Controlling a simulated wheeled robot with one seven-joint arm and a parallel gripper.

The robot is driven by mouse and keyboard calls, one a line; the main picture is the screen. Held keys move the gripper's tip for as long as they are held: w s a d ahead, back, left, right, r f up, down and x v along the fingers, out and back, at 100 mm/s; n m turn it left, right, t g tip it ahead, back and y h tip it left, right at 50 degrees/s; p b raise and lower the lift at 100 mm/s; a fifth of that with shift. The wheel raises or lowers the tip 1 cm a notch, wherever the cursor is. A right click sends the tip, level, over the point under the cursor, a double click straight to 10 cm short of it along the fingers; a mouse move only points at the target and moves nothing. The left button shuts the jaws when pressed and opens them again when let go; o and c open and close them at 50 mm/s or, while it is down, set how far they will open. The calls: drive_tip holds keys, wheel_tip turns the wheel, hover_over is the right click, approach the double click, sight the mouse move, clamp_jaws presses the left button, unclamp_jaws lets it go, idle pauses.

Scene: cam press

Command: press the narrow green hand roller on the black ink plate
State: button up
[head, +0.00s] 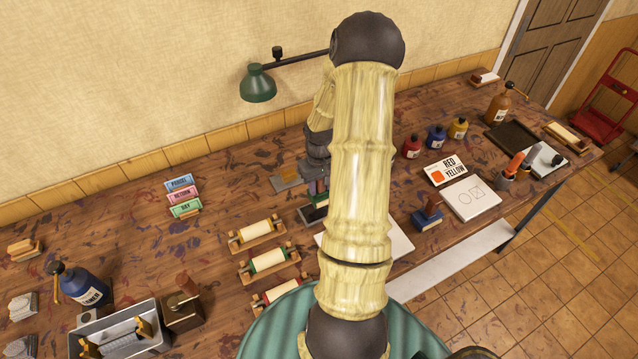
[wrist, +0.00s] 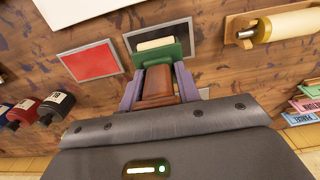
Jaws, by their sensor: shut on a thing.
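The narrow hand roller (wrist: 158,52) has a green frame, a cream roller and a brown wooden handle (wrist: 157,86). My gripper (wrist: 158,88) has its purple fingers shut on the handle in the wrist view. The roller's head lies over the black ink plate (wrist: 184,36), which has a silver rim; I cannot tell whether it touches the plate. In the head view my gripper (head: 318,190) is partly hidden behind my arm, and a part of the black plate (head: 311,214) shows below it.
A red ink plate (wrist: 90,62) lies left of the black one in the wrist view. Racked rollers (head: 257,233) stand left of my arm in the head view. Small cards (head: 184,197) stand farther left. Ink bottles (head: 436,137) and a white pad (head: 470,199) are to the right.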

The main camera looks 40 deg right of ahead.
sight(320, 196)
wheel_tip(320, 196, down, 2)
drive_tip(key=shift+s+f+b, duration=0.1)
drive_tip(key=shift+s+b, duration=0.05)
drive_tip(key=shift+b, duration=0.55)
drive_tip(key=shift+f+b, duration=0.7)
drive_tip(key=shift+f, duration=0.05)
drive_tip(key=shift+w+a, duration=0.1)
drive_tip(key=shift+w, duration=0.1)
drive_tip(key=shift+s, duration=0.15)
drive_tip(key=shift+f, duration=0.55)
idle(1.0)
drive_tip(key=shift+r+p, duration=2.9)
drive_tip(key=shift+r, duration=0.7)
